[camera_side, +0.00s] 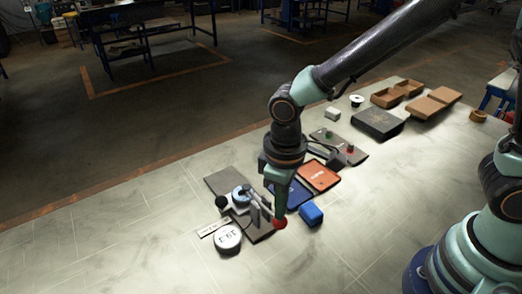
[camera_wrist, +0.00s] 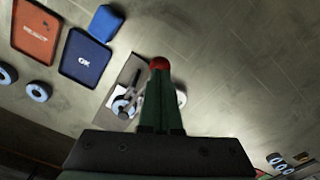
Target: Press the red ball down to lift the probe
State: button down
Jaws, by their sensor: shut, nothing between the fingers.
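The red ball (camera_side: 279,222) sits at the near right end of a lever on a small gauge stand (camera_side: 256,212). In the wrist view the red ball (camera_wrist: 159,63) shows just past the fingertips. My gripper (camera_side: 277,212) is shut, points down, and its tips are at the ball from above. I cannot tell for sure if they touch it. The gripper (camera_wrist: 160,75) also looks shut and empty in the wrist view. A blue-grey flap disc (camera_side: 240,195) is at the stand, partly behind metal parts. The probe itself is too small to make out.
A round white dial (camera_side: 228,239) marked 19.1 lies in front of the stand. A black knob (camera_side: 221,202) is at its left. A blue block (camera_side: 311,215), a blue OK tray (camera_wrist: 82,57) and an orange tray (camera_side: 320,176) are close by.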

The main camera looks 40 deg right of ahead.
jog(key=shift+f, duration=1)
jog(key=shift+r, duration=0.1)
notch_tip(320, 180, up, 9)
dwell(0.4)
